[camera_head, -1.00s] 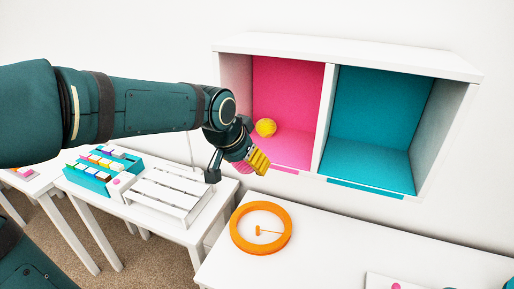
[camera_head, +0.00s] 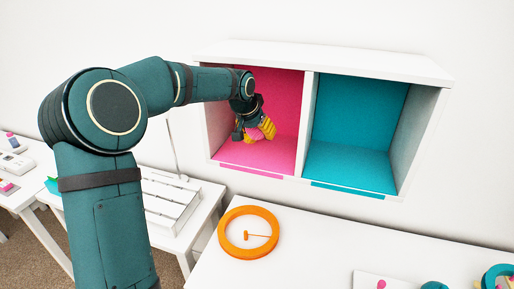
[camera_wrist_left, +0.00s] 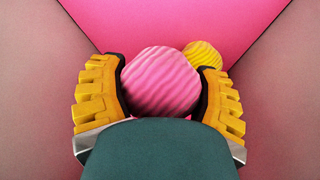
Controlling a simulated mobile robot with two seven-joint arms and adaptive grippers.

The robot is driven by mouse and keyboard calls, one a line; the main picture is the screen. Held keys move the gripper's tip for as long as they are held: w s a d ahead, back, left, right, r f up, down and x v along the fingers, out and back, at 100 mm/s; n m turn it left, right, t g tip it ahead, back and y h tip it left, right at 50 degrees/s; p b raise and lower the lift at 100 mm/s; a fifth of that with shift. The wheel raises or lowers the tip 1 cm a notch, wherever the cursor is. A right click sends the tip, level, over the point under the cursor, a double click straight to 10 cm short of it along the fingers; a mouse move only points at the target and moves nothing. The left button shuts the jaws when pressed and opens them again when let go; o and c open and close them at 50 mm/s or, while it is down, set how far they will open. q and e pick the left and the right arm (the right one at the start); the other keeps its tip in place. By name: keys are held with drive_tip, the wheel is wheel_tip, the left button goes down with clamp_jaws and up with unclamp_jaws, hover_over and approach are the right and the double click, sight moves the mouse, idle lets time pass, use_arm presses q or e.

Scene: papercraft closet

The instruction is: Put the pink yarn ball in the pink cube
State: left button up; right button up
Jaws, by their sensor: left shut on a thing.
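My left gripper (camera_head: 256,132) is at the pink cube (camera_head: 285,100), the left compartment of the white wall shelf, with its fingers inside the opening. In the left wrist view its yellow fingers are shut on the pink yarn ball (camera_wrist_left: 162,80), one on each side. The ball shows only a little in the head view (camera_head: 257,132), between the fingers. The pink back wall of the cube (camera_wrist_left: 150,20) is ahead of the ball. A yellow yarn ball (camera_wrist_left: 204,54) lies behind and right of the pink one, partly hidden by it. My right gripper does not show.
The teal cube (camera_head: 355,110) to the right is empty. A white divider (camera_head: 306,125) separates the two cubes. Below, a white table (camera_head: 310,240) holds an orange ring (camera_head: 248,208). A white slatted rack (camera_head: 170,200) stands on the table at left.

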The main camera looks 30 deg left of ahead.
sight(259, 153)
use_arm(q)
wheel_tip(259, 153, down, 2)
drive_tip(key=shift+s+f, duration=0.1)
drive_tip(key=shift+s, duration=0.05)
wheel_tip(259, 153, down, 4)
drive_tip(key=shift+f+b, duration=0.25)
drive_tip(key=shift+b, duration=0.15)
drive_tip(key=shift+w, duration=0.2)
drive_tip(key=shift+f, duration=0.25)
drive_tip(key=o, duration=1.2)
drive_tip(key=shift+r, duration=0.15)
